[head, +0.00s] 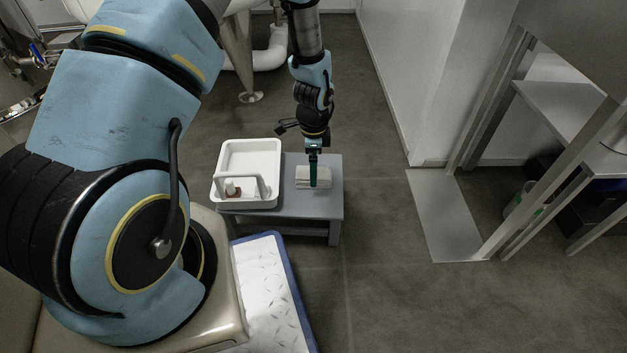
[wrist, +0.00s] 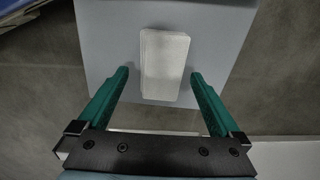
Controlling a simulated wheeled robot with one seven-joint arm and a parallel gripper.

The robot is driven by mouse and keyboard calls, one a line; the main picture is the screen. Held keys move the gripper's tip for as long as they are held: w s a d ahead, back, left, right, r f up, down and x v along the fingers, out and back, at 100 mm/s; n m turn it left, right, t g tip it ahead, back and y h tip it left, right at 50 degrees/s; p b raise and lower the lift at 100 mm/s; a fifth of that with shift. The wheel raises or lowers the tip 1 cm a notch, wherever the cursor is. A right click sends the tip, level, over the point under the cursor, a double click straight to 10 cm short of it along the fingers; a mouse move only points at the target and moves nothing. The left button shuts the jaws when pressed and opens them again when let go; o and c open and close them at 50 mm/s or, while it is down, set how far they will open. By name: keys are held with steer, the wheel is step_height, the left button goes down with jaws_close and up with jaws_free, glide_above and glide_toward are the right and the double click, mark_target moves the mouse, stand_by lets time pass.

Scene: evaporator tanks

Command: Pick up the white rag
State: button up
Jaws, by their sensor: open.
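The white rag (head: 304,177) is a folded, flat rectangular stack on the right part of a small grey table. In the wrist view the rag (wrist: 163,64) lies ahead of my gripper, roughly centred between its fingers. My gripper (wrist: 160,76) has two green fingers, spread wide on either side of the rag's near end, with nothing held. In the head view my gripper (head: 313,180) points down over the rag and hides part of it. I cannot tell the exact height of the fingertips above the table.
A white tray (head: 265,148) with a handle and small items inside stands left of the rag on the grey table (head: 330,204). A metal plate with a blue edge (head: 262,290) lies in front. A steel frame (head: 540,215) stands at right. Floor between is clear.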

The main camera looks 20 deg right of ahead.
step_height(320, 180, down, 3)
steer(key=shift+w+f+b, duration=0.1)
steer(key=shift+f+b, duration=0.05)
steer(key=shift+b, duration=0.4)
steer(key=c, duration=1.3)
step_height(320, 180, up, 10)
steer(key=p, duration=0.4)
steer(key=shift+p, duration=0.35)
